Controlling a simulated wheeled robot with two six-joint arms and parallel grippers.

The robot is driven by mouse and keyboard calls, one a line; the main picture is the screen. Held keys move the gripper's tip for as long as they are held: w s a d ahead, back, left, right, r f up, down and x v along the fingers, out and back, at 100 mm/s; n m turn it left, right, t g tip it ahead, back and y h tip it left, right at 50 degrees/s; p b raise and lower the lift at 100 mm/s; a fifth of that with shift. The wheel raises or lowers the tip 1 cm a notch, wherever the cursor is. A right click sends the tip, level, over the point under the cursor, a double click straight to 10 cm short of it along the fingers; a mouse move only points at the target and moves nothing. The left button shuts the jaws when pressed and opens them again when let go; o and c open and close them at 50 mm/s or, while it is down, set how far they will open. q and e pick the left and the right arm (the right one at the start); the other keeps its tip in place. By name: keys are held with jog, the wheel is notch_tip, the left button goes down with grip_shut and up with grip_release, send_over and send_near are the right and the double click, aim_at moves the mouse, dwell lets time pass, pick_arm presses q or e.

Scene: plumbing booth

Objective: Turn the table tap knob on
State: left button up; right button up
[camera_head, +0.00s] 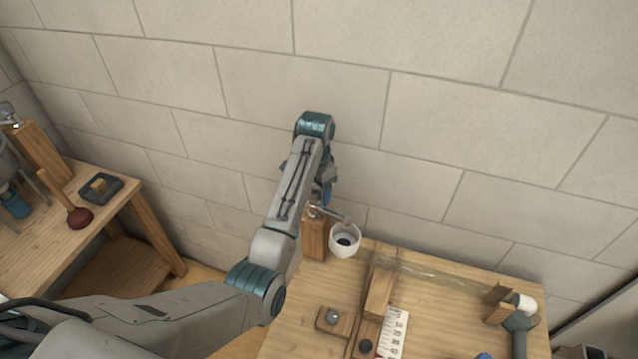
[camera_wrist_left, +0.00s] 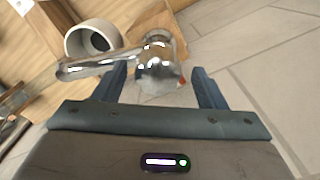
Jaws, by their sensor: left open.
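The chrome table tap (camera_head: 330,214) sits on a wooden post (camera_head: 314,238) at the back left corner of the workbench. In the left wrist view the tap's round chrome knob end (camera_wrist_left: 158,62) is close, and its spout (camera_wrist_left: 88,67) points left. My left gripper (camera_head: 326,188) is above the tap with its jaws open. In the wrist view the two blue fingers of my left gripper (camera_wrist_left: 158,72) stand on either side of the knob; I cannot tell whether they touch it. In the head view the arm and gripper hide the knob. My right gripper is not in view.
A white cup (camera_head: 344,249) stands below the spout. The workbench (camera_head: 450,308) also holds wooden blocks, a ruler (camera_head: 393,333) and a grey tool (camera_head: 520,335). A side table (camera_head: 40,245) with a plunger (camera_head: 79,216) is at left. A block wall (camera_head: 300,70) stands close behind.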

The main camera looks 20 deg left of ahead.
pick_arm(q)
jog(key=shift+s+f, duration=0.15)
jog(key=shift+f, duration=0.15)
jog(key=shift+s, duration=0.1)
jog(key=shift+f, duration=0.1)
jog(key=c, duration=1)
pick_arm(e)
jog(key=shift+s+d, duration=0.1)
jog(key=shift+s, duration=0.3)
